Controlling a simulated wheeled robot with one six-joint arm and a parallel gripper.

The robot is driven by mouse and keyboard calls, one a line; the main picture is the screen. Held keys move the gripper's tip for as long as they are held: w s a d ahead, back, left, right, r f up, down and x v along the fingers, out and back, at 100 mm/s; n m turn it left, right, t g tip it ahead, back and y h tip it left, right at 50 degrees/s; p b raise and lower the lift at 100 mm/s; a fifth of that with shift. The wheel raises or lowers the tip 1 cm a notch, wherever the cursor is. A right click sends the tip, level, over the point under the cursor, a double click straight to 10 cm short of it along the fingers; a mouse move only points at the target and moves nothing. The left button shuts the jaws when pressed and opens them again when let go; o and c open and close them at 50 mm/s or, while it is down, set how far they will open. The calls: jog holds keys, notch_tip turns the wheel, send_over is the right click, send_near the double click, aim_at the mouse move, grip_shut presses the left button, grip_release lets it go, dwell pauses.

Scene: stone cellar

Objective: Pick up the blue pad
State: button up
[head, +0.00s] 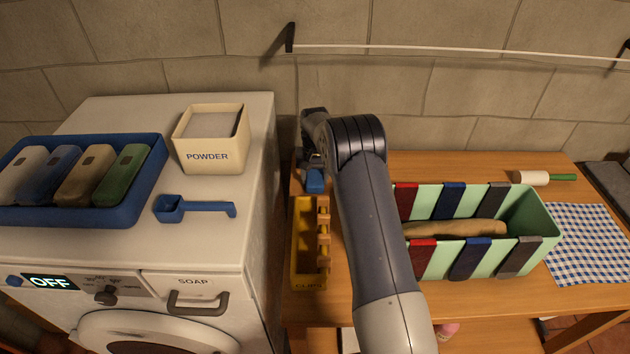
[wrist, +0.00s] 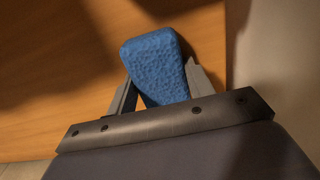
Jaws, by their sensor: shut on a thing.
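The blue pad (wrist: 155,62) is a rough-textured blue block between the two fingers of my gripper (wrist: 162,92) in the wrist view. The gripper is shut on it. In the head view the pad (head: 315,181) shows as a small blue piece below my gripper (head: 313,165), at the back left of the wooden table. My arm hides part of the gripper there. I cannot tell whether the pad touches the table top.
A yellow clip box (head: 305,245) stands just in front of the pad. A green bin with coloured straps (head: 541,220) is right of my arm. The washer (head: 255,125) is to the left, carrying a powder box (head: 207,157), a blue scoop (head: 171,208) and a blue tray (head: 100,216).

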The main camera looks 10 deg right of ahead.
aim_at(315, 177)
jog(key=shift+c, duration=0.5)
notch_tip(315, 177, up, 10)
jog(key=shift+r+b, duration=0.1)
jog(key=shift+b, duration=1)
jog(key=o, duration=0.4)
jog(key=c, duration=0.3)
jog(key=shift+c, duration=0.2)
